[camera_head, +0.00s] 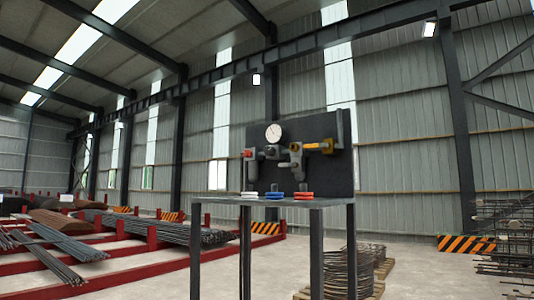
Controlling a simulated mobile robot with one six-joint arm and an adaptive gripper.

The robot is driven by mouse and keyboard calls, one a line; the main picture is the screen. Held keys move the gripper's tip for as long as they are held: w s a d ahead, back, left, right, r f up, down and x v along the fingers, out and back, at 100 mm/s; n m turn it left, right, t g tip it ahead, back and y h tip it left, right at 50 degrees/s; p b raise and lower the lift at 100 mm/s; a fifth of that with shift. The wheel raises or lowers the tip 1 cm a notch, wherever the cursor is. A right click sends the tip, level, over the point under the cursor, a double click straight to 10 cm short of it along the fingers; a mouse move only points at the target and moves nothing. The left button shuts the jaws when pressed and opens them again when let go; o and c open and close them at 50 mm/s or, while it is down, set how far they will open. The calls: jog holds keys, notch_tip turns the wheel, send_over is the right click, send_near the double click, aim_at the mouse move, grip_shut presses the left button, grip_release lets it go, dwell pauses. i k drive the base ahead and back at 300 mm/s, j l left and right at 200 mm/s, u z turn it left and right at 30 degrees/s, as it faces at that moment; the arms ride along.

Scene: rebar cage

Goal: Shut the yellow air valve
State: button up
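The yellow air valve (318,147) is on the right part of a dark upright panel (300,128) behind a grey table. Its yellow handle lies about level, joined to grey pipework on the panel. Whether this position is open or shut cannot be told. A grey fitting (296,156) sits just left of it, and a valve with a red part (248,153) is further left. A round white-faced gauge (273,134) stands above and between them. My gripper is not in view.
The grey table (318,202) carries red and blue coiled items in front of the panel. Red racks with steel bars (150,230) fill the left floor. Wire coils (350,272) lie on a pallet behind the table, and rebar stacks (508,235) stand at right. Floor between them is clear.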

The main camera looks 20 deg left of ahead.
aim_at(313, 146)
jog(key=i+j+u, duration=0.25)
jog(key=i, duration=0.2)
jog(key=i+j+u, duration=0.25)
jog(key=i, duration=0.2)
jog(key=k+l, duration=0.05)
